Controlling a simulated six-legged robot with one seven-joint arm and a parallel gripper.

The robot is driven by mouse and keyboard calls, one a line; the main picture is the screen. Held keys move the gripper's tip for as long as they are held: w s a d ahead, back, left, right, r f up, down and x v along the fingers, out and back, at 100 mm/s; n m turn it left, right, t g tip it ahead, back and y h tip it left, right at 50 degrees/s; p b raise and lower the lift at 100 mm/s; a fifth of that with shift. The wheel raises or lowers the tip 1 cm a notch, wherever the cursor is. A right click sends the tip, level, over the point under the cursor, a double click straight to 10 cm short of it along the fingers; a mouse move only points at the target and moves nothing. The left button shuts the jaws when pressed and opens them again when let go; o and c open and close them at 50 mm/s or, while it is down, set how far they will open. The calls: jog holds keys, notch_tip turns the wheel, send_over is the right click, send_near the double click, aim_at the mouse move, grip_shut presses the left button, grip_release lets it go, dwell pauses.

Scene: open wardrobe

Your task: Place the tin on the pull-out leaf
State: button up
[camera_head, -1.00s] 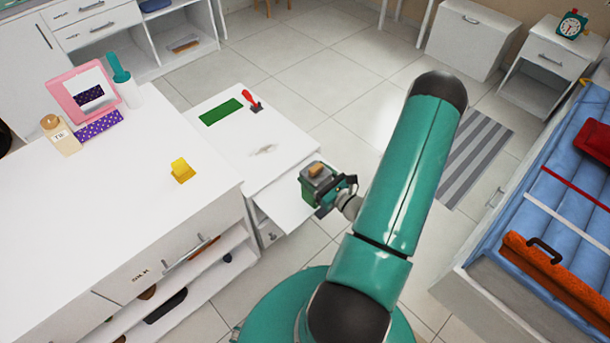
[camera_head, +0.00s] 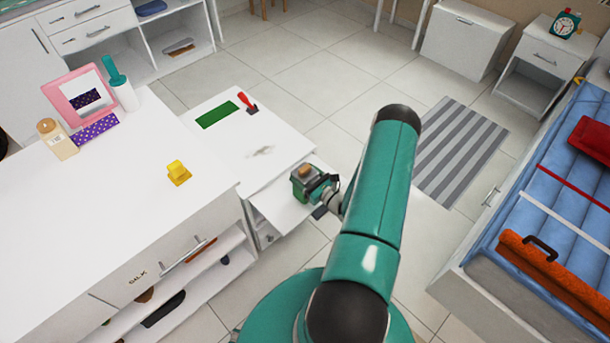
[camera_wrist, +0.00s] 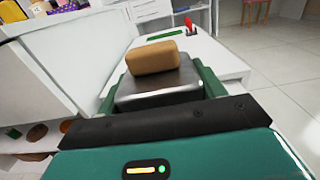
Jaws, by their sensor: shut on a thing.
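The tin (camera_head: 304,172) is a small grey metal box with a tan block on top. In the wrist view the tin (camera_wrist: 160,90) sits upright between green fingers on its two sides. My gripper (camera_head: 305,182) is shut on it. The pull-out leaf (camera_head: 272,208) is a white panel sticking out from the low white cabinet. The tin appears over the leaf's far right part; I cannot tell whether it touches it. My gripper and the tin hide part of the leaf.
The low cabinet top (camera_head: 235,140) bears a green mat (camera_head: 216,114) and a red-handled tool (camera_head: 247,101). The taller white counter (camera_head: 110,210) stands at the left with a yellow object (camera_head: 178,173). Open floor lies beyond my arm, with a striped rug (camera_head: 460,150).

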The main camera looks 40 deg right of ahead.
jog(key=o, duration=1.3)
jog(key=shift+f, duration=0.1)
jog(key=shift+s, duration=0.15)
jog(key=s, duration=1.2)
jog(key=w+a+r+n+g+y, duration=0.35)
jog(key=a+r+n, duration=0.25)
jog(key=r, duration=0.2)
jog(key=w+a+r+n+g+y, duration=0.2)
jog(key=a+r+n+g+y, duration=0.2)
jog(key=a+r+n, duration=0.3)
jog(key=w+a+r+n+g+y, duration=0.3)
jog(key=a+r+n+g+y, duration=0.15)
jog(key=r, duration=0.45)
jog(key=s+a+r+n+h, duration=0.4)
jog(key=r+n, duration=0.2)
jog(key=r, duration=0.1)
jog(key=s+a+r+n+h, duration=0.4)
jog(key=a+r+n, duration=0.1)
jog(key=r+n, duration=0.1)
jog(key=s+a+r+n+h, duration=0.4)
jog(key=s+r+n, duration=0.1)
jog(key=r, duration=0.3)
jog(key=shift+a+r+n+h, duration=0.3)
jog(key=shift+r+n, duration=0.05)
jog(key=shift+n, duration=0.2)
